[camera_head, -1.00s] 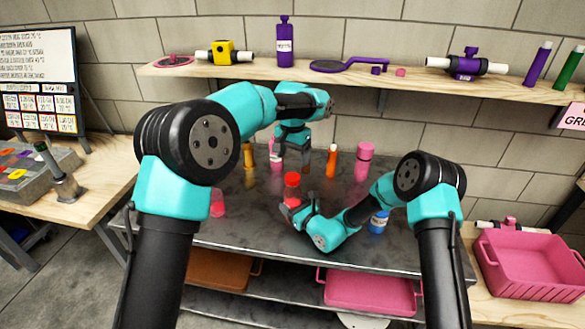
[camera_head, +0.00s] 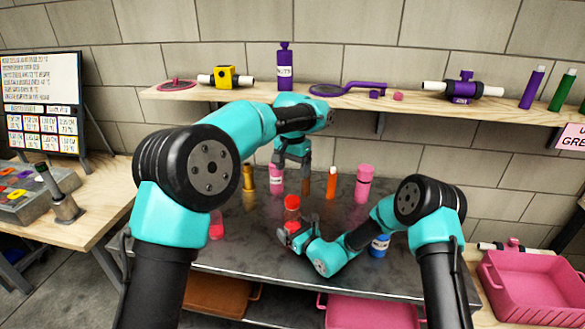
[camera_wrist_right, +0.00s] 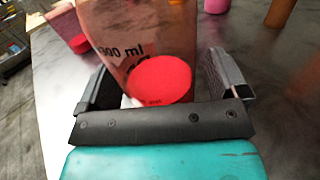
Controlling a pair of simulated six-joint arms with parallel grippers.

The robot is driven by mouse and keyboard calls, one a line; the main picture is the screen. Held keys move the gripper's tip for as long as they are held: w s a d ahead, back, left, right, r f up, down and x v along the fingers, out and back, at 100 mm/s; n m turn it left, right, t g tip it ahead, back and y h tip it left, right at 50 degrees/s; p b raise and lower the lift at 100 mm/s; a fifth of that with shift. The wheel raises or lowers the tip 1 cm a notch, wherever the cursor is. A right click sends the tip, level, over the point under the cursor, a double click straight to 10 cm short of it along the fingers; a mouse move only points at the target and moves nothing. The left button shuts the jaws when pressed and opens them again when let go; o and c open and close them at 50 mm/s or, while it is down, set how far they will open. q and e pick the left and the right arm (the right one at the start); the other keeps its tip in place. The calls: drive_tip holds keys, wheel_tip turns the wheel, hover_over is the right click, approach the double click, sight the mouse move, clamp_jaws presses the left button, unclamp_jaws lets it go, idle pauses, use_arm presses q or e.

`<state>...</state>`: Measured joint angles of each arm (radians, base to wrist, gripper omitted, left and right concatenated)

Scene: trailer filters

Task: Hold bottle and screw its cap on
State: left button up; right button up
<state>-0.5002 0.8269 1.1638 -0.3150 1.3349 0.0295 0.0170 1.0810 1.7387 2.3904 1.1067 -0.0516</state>
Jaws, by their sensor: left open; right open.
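A translucent red bottle (camera_head: 292,214) stands upright on the dark metal table, with a red top. In the right wrist view the bottle (camera_wrist_right: 128,30) shows a "300 ml" mark. A bright red disc (camera_wrist_right: 160,80) appears in front of its lower part; I cannot tell whether it is a loose cap or part of the bottle. My right gripper (camera_head: 292,233) is open, low at the front of the bottle, its fingers (camera_wrist_right: 160,85) on either side of it. My left gripper (camera_head: 292,168) is open and empty, pointing down, above and behind the bottle.
A pink bottle (camera_head: 276,176), an orange bottle (camera_head: 331,182), another pink bottle (camera_head: 363,184) and a yellow one (camera_head: 248,178) stand behind. A blue item (camera_head: 379,246) is beside my right arm. A pink crate (camera_head: 535,285) is at right.

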drive_tip(key=v, duration=1.7)
drive_tip(key=shift+s+d, duration=0.1)
drive_tip(key=shift+s, duration=0.15)
